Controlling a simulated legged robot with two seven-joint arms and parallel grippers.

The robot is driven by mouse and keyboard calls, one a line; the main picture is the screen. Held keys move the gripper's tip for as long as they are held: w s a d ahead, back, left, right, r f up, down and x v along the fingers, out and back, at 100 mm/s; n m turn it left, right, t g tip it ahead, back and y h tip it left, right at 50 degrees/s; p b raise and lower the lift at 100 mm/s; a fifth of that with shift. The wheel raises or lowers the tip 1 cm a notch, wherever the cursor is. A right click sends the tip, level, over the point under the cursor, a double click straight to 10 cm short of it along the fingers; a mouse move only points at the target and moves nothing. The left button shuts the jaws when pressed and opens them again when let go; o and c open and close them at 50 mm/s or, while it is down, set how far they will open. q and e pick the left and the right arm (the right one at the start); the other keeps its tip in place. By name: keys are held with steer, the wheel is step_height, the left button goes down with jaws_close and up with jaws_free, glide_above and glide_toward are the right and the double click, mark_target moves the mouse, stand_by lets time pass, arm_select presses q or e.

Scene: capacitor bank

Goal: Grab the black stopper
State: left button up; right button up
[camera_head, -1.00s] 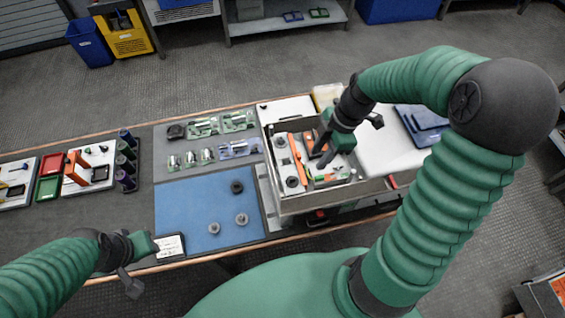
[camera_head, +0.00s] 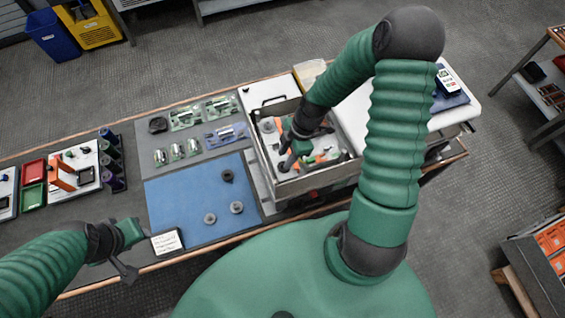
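A dark round stopper-like piece (camera_head: 227,176) lies on the blue mat (camera_head: 175,205), at its upper right. My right gripper (camera_head: 305,148) is down over the open metal box (camera_head: 292,190), right of the mat. Its fingers look apart, and I see nothing held between them. It hides part of the box's contents. My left gripper (camera_head: 126,254) is left of the mat near the table's front edge; its opening is unclear.
The box holds orange and grey parts. Green and blue boards with metal cylinders (camera_head: 177,152) lie behind the mat. A written card (camera_head: 167,242) lies at the mat's front left corner. Dark cylinders (camera_head: 112,165) and red and green trays (camera_head: 33,197) stand at left.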

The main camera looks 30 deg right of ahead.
steer(key=shift+s+a+f, duration=0.15)
steer(key=shift+a+f, duration=0.05)
steer(key=shift+f, duration=0.3)
steer(key=shift+s+a+f, duration=0.15)
steer(key=shift+a+f, duration=0.05)
steer(key=shift+f, duration=0.3)
steer(key=shift+d+f, duration=0.1)
steer(key=shift+f, duration=0.1)
steer(key=shift+w, duration=0.15)
steer(key=c, duration=0.5)
jaws_close()
